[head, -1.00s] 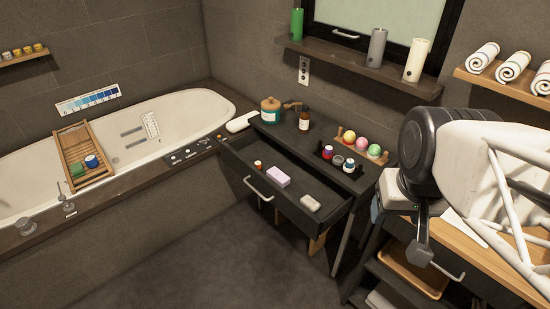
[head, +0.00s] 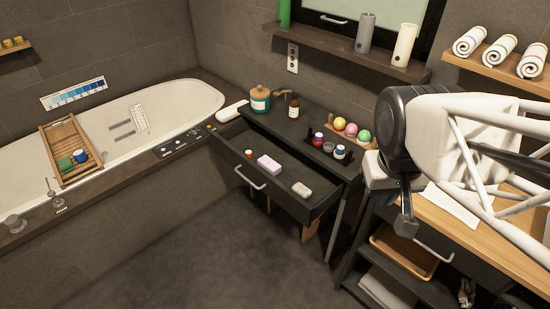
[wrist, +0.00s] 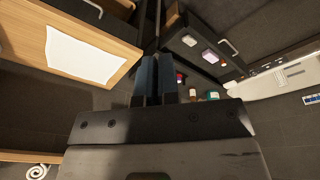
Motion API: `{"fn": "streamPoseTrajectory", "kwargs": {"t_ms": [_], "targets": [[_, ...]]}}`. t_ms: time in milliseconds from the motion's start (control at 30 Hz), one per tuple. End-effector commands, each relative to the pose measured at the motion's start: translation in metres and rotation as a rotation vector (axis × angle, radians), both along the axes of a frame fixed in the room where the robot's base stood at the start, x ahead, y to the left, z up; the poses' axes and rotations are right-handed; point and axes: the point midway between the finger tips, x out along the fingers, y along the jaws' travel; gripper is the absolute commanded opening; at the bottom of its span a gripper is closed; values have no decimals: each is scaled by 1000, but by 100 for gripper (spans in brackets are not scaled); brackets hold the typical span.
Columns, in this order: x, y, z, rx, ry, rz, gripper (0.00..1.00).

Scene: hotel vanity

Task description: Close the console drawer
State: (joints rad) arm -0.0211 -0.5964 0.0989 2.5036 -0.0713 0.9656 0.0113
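The console (head: 305,120) is a dark vanity unit beside the bathtub. Its drawer (head: 233,152) is pulled well out, with a pale bar handle (head: 250,178) on its front. In the drawer lie a small orange-capped bottle (head: 249,154), a lilac soap bar (head: 269,164) and a pale bar (head: 302,190). The open drawer also shows in the wrist view, with its handle (wrist: 229,47) at top right. My gripper (head: 406,224) hangs to the right of the drawer, apart from it. In the wrist view its two dark fingers (wrist: 157,62) lie together with nothing visible between them.
Jars, bottles and colored balls (head: 341,124) stand on the console top. A wooden-topped desk (head: 480,225) with its own handle and shelves is at right, below my arm. The bathtub (head: 190,100) is at left. The floor (head: 200,255) in front of the drawer is clear.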

Motion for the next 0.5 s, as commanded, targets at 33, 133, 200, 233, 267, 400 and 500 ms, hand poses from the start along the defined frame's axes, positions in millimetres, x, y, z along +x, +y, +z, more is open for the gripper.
{"fn": "streamPoseTrajectory", "kwargs": {"t_ms": [33, 133, 200, 233, 267, 400, 500], "targets": [[6, 1, -4, -18, 24, 21, 0], [17, 2, -12, -69, 77, 73, 0], [27, 3, -19, -110, 118, 116, 0], [31, 3, -22, -130, 137, 135, 0], [35, 4, -26, -148, 155, 154, 0], [56, 7, -41, -238, 236, 243, 0], [71, 11, -52, -303, 294, 308, 0]]}}
